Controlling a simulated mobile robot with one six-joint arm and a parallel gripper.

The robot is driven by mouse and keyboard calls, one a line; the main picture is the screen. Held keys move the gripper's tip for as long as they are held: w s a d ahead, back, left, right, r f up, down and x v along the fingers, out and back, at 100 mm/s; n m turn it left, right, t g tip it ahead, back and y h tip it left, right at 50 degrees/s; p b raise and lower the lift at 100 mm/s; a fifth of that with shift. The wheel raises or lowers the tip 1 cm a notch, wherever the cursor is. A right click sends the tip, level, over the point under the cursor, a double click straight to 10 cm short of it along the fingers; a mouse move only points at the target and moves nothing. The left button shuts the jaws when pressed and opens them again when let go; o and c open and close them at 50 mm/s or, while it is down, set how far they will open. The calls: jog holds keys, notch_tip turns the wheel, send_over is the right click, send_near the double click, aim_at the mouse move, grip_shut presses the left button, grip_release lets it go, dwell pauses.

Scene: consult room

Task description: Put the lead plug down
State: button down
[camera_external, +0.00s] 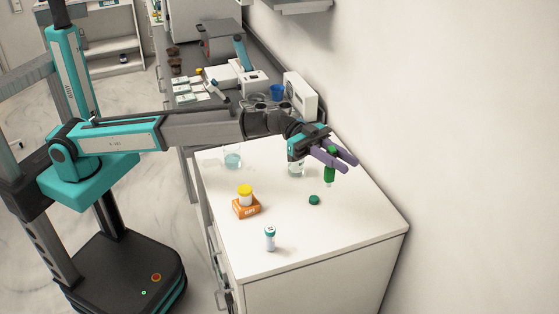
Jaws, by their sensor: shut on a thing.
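The lead plug, a small green piece (329,172), hangs upright between the purple fingers of my gripper (335,158). My gripper is shut on it and holds it over the right part of the white cabinet top (300,238). The plug's lower end looks a little above the top, though the exact gap is hard to tell. Its upper part is partly hidden by the fingers.
A dark green cap (314,199) lies just left of and below the plug. A yellow-lidded jar (245,196) sits on an orange box (247,209). A vial (269,239) stands in front.

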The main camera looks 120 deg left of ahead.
jog(key=s+d+f+m+g+h+p, duration=0.1)
jog(key=s+d+f+m+g+h, duration=0.1)
jog(key=s+d+m+g+h, duration=0.35)
jog(key=s+d+f+m+g+h, duration=0.2)
jog(key=s+h, duration=0.1)
jog(key=s, duration=0.5)
jog(key=s+a+f+p, duration=0.3)
jog(key=s+a+p, duration=0.1)
jog(key=s+a, duration=1.1)
jog(key=shift+a+f+g, duration=0.3)
jog(key=shift+f+g, duration=0.1)
jog(key=shift+g, duration=0.05)
jog(key=shift+f+m+h, duration=0.15)
jog(key=shift+m+h, duration=0.1)
jog(key=shift+f+p, duration=1.1)
jog(key=shift+f, duration=1.85)
